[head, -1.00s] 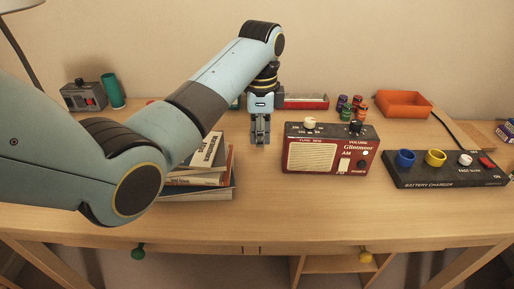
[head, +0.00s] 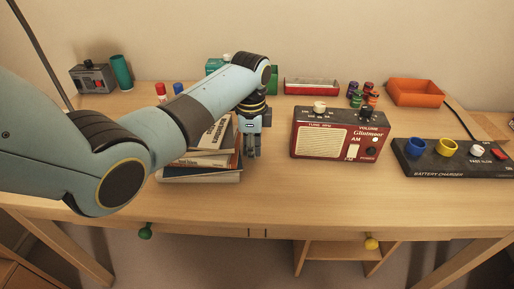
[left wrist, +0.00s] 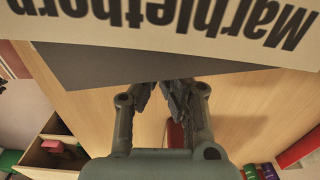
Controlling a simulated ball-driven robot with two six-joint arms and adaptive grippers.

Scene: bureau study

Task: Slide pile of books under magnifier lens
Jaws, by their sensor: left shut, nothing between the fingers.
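The pile of books (head: 200,174) lies on the desk left of centre, partly hidden behind my left arm. My left gripper (head: 252,154) points down just right of the pile, with its fingers shut and empty. I cannot tell whether it touches the books. In the left wrist view a pale book cover with large inverted lettering (left wrist: 190,22) fills the top, close beyond my closed fingertips (left wrist: 170,88). I cannot make out a magnifier lens; only a thin dark stalk (head: 40,52) rises at the far left. My right gripper is not in view.
A red radio (head: 338,135) stands right of my left gripper, with bare desk between. A black battery charger (head: 452,161) sits farther right. An orange tray (head: 415,93), small coloured pots and a red box (head: 311,86) are at the back. A grey device (head: 93,78) and green cylinder (head: 121,72) stand back left.

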